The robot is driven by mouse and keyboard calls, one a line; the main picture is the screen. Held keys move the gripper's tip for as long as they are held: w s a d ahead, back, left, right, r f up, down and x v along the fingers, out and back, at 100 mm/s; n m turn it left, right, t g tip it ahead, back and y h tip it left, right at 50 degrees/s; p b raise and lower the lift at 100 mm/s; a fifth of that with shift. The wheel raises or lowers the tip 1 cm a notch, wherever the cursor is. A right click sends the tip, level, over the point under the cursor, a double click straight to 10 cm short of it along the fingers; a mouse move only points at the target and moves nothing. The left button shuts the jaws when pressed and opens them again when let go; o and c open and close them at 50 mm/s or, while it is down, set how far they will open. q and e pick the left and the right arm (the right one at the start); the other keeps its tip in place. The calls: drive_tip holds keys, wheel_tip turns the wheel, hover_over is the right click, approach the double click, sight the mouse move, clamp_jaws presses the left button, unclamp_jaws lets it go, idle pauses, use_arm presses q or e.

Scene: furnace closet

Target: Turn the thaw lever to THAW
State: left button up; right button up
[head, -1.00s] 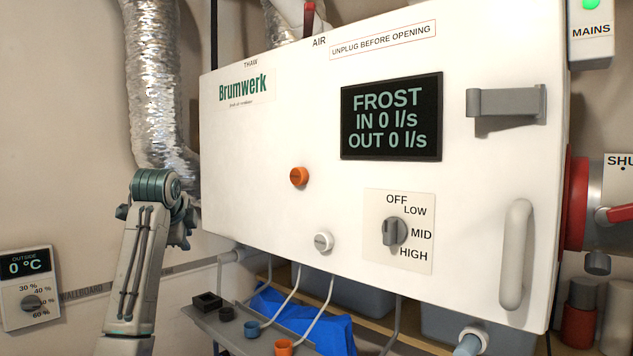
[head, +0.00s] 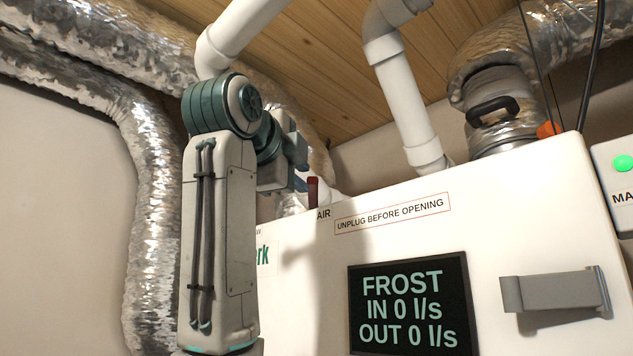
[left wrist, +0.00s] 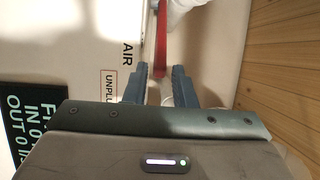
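The red thaw lever (head: 312,190) stands upright at the top edge of the white Brumwerk unit (head: 430,225), beside the AIR label (head: 323,214). The THAW label is mostly hidden behind my arm. My left gripper (head: 300,172) is at the lever in the head view. In the left wrist view, my left gripper (left wrist: 161,72) is open, with one finger on each side of the end of the red lever (left wrist: 161,45). Small gaps show between the fingers and the lever. My right gripper is not in view.
The display (head: 408,305) reads FROST, IN 0 l/s, OUT 0 l/s. A grey latch (head: 555,292) is on the unit's front. White pipes (head: 402,95) and foil ducts (head: 150,200) run above and to the left. A wooden ceiling (head: 330,60) is overhead.

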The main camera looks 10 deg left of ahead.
sight(317, 189)
use_arm(q)
drive_tip(key=w+p, duration=0.1)
drive_tip(key=w, duration=0.1)
drive_tip(key=w+d+p, duration=0.1)
drive_tip(key=w, duration=0.2)
drive_tip(key=w+p, duration=0.1)
drive_tip(key=w, duration=0.1)
drive_tip(key=shift+w+d+p, duration=0.2)
drive_tip(key=shift+d+p, duration=0.1)
drive_tip(key=shift+p, duration=0.1)
drive_tip(key=shift+c, duration=0.4)
drive_tip(key=c, duration=0.4)
clamp_jaws()
